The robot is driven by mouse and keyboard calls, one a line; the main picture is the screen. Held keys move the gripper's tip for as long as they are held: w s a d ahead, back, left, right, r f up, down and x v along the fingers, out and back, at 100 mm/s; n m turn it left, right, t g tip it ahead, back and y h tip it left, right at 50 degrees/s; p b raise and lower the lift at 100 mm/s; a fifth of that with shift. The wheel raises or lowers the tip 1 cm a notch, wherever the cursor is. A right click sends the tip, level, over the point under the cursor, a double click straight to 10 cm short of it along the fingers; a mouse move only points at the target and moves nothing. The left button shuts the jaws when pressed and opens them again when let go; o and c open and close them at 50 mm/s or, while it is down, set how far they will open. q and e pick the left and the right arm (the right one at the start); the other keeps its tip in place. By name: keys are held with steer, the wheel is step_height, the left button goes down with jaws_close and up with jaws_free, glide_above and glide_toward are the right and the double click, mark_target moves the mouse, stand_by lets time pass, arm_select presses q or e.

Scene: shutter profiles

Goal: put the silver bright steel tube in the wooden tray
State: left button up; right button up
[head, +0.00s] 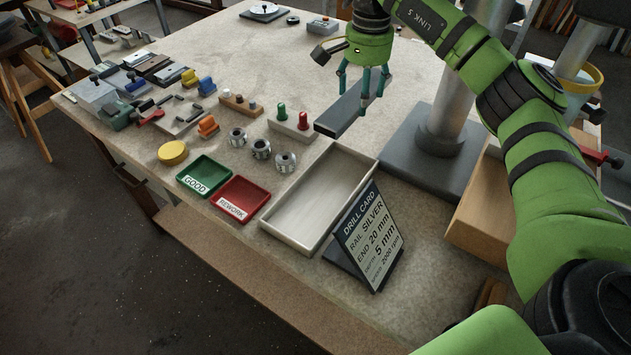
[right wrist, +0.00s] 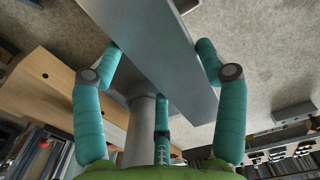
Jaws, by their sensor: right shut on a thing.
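The silver steel tube (head: 338,117) is a long grey square bar, seen near the top middle of the head view. My right gripper (head: 364,95) is shut on it from above, with its teal fingers on both sides. In the right wrist view the tube (right wrist: 160,50) runs slantwise between the fingers (right wrist: 160,60). The pale tray (head: 320,195) is empty and lies nearer the front edge than the tube. The tube's near end is just beyond the tray's far end. I cannot tell how high the tube is. My left gripper is not in view.
A drill card (head: 370,240) stands against the tray's right side. Red (head: 241,198) and green (head: 204,176) bins lie left of it. Several chucks (head: 261,149) and a red-and-green peg block (head: 292,125) are near its far end. A grey base with a column (head: 440,135) stands right.

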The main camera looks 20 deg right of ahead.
step_height(320, 180, down, 5)
steer(key=b, duration=0.2)
steer(key=p, duration=0.4)
glide_above(327, 196)
steer(key=f, duration=0.7)
steer(key=shift+d+f, duration=0.2)
steer(key=shift+a+f, duration=0.2)
steer(key=shift+f, duration=0.25)
step_height(327, 196, down, 3)
steer(key=shift+f+p, duration=0.1)
steer(key=shift+p, duration=0.7)
steer(key=shift+f, duration=0.2)
